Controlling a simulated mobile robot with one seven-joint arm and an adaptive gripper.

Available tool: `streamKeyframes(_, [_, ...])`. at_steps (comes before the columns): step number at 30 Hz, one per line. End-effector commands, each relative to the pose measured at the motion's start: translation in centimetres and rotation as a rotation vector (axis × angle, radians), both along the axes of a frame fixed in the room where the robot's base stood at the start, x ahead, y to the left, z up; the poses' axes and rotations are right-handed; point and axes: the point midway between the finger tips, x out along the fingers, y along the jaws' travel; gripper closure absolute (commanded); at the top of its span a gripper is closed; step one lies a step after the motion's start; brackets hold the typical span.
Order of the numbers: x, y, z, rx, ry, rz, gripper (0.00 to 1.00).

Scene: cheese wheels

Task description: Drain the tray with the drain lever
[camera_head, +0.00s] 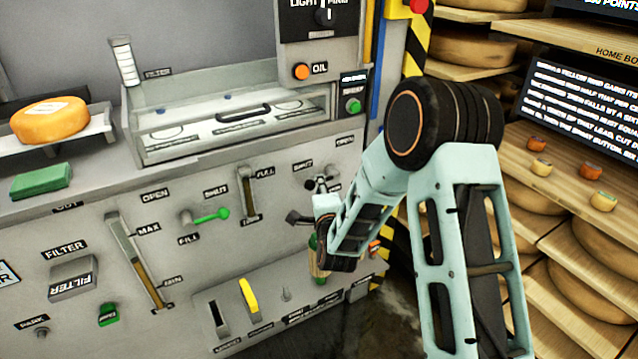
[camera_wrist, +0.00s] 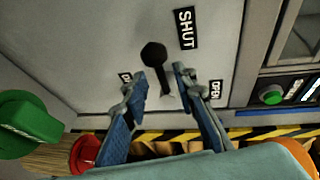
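The tray (camera_head: 235,125) is a clear-fronted basin on the machine's top, at upper centre in the head view. The drain lever (camera_wrist: 154,55) has a dark round knob on a short stem; it points upward in the wrist view, near a SHUT label, with an OPEN label to the right. In the head view its dark knob (camera_head: 294,217) points left, and its base is hidden by my arm. My gripper (camera_wrist: 160,75) is open, its two blue fingers on either side of the lever's stem; I cannot tell whether they touch it. In the head view my gripper (camera_head: 324,205) is close to the panel.
A green fill lever (camera_head: 212,215) is left of my gripper. A wooden-and-green handle (camera_head: 318,270) is just below it. A green button (camera_head: 353,106) is above. Shelves of cheese wheels (camera_head: 575,290) stand on the right. An orange cheese (camera_head: 50,120) lies at far left.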

Motion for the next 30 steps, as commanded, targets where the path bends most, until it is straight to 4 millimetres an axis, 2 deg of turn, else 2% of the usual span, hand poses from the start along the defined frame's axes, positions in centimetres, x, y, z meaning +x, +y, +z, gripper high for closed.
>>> streamKeyframes(3, [1.8,0.4,-0.4,0.000,-0.001,0.000,0.74])
streamKeyframes(9, [3.5,0.7,-0.7,-0.001,0.000,0.000,0.74])
streamKeyframes(20, [3.9,0.8,-0.7,-0.002,0.001,0.000,0.74])
streamKeyframes(27, [3.9,0.8,-0.7,-0.002,0.000,0.000,1.00])
streamKeyframes(30, [3.9,0.8,-0.7,-0.002,0.001,0.000,1.00])
